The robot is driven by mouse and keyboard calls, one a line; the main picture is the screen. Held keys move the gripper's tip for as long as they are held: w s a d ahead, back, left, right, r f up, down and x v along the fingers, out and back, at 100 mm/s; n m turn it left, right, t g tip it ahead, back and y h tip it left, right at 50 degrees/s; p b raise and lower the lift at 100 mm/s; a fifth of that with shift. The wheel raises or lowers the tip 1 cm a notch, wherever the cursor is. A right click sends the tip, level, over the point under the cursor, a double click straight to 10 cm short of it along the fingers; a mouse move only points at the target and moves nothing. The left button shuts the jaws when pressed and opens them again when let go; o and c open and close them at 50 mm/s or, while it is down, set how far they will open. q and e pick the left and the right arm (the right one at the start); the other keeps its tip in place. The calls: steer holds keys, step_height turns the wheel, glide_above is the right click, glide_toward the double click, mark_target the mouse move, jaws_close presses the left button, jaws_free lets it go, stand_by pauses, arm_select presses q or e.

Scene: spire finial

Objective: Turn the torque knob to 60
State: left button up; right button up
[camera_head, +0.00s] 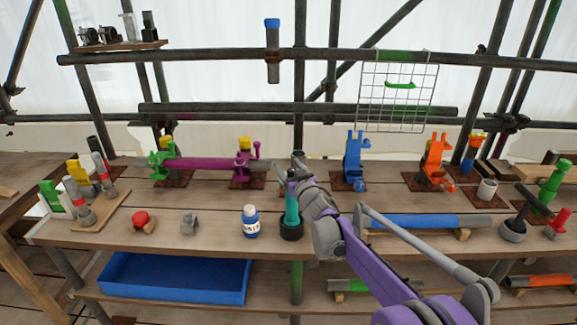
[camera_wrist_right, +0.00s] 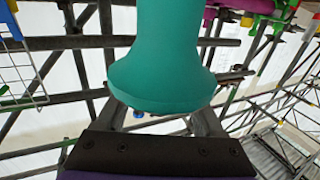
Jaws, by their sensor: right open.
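A teal handle-like tool (camera_head: 291,212) stands upright in a dark round cup (camera_head: 291,232) at the middle of the bench's front. In the right wrist view the teal tool (camera_wrist_right: 155,60) is large and close, with a flared end. My right gripper (camera_head: 292,172) is at the tool's upper part, its arm coming in from the lower right. It is open, with its grey fingers partly hidden behind the flared end in the wrist view; contact cannot be told. No scale marks or numbers can be read on the tool. My left gripper is not in view.
A blue tube (camera_head: 425,221) lies on supports to the right. Blue and magenta clamps stand behind, and a wire rack (camera_head: 397,95) hangs above. A blue tray (camera_head: 175,278) sits below.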

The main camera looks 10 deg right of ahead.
steer(key=shift+w, duration=0.1)
jaws_close()
stand_by(0.3)
